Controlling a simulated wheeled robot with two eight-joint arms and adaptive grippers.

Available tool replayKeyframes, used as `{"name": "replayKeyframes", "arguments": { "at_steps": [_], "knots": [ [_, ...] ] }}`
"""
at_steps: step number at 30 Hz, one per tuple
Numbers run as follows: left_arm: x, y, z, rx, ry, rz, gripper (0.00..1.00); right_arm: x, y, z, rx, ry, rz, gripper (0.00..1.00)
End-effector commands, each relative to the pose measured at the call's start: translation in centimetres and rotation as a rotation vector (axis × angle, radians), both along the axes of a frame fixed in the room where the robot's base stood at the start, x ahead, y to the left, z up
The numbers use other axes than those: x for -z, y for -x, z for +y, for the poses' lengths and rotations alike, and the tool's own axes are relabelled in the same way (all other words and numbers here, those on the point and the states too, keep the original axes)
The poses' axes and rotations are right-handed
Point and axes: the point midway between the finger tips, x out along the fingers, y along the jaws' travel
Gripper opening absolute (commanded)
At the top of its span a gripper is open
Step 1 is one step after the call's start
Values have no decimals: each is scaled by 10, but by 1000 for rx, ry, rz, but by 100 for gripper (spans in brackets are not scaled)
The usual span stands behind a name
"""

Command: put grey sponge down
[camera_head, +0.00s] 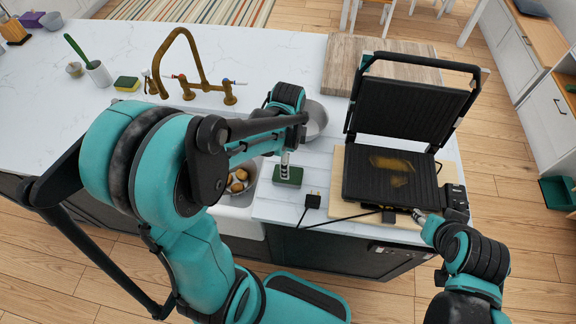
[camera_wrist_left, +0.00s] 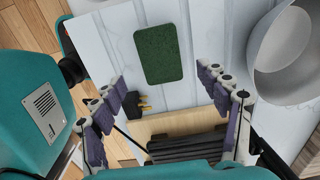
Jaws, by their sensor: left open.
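The sponge (camera_head: 288,176) lies flat on the white counter, right of the sink; its upper face looks dark green rather than grey. In the left wrist view the sponge (camera_wrist_left: 160,53) lies ahead of the fingers, with nothing between them. My left gripper (camera_head: 285,163) is above the sponge in the head view; its fingers (camera_wrist_left: 160,100) are spread wide open. A second sponge, yellow and green (camera_head: 127,84), lies at the back left. My right gripper (camera_head: 419,215) is at the front edge of the grill, too small to tell open or shut.
An open contact grill (camera_head: 395,178) with food residue stands on a board at the right. A black plug (camera_head: 312,200) lies close right of the sponge. A metal bowl (camera_head: 316,118) is behind. The sink holds several potatoes (camera_head: 238,180). A brass faucet (camera_head: 200,68) rises behind it.

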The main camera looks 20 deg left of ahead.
Motion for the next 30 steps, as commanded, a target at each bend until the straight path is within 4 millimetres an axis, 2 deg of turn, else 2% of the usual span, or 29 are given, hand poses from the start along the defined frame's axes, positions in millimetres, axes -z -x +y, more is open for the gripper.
{"name": "replayKeyframes", "arguments": {
  "at_steps": [1,3,8,11,14,21,27,30],
  "knots": [
    [-12,0,0,0,0,0,75,-5,0,0,0,0,0,40],
    [-22,0,0,0,0,0,75,-7,0,0,0,0,0,40],
    [-36,1,0,-7,0,-4,75,-10,0,0,0,0,0,40],
    [-46,5,-2,-71,-2,-34,75,-10,0,0,0,0,0,40],
    [-61,16,-7,-225,6,-109,75,-10,0,0,0,0,0,40],
    [-100,53,-21,-783,140,-363,75,-9,0,0,0,0,0,40],
    [-111,73,-28,-1132,318,-491,75,-9,0,0,0,0,0,40],
    [-114,77,-30,-1223,377,-517,75,-9,0,0,0,0,0,40]
  ]
}}
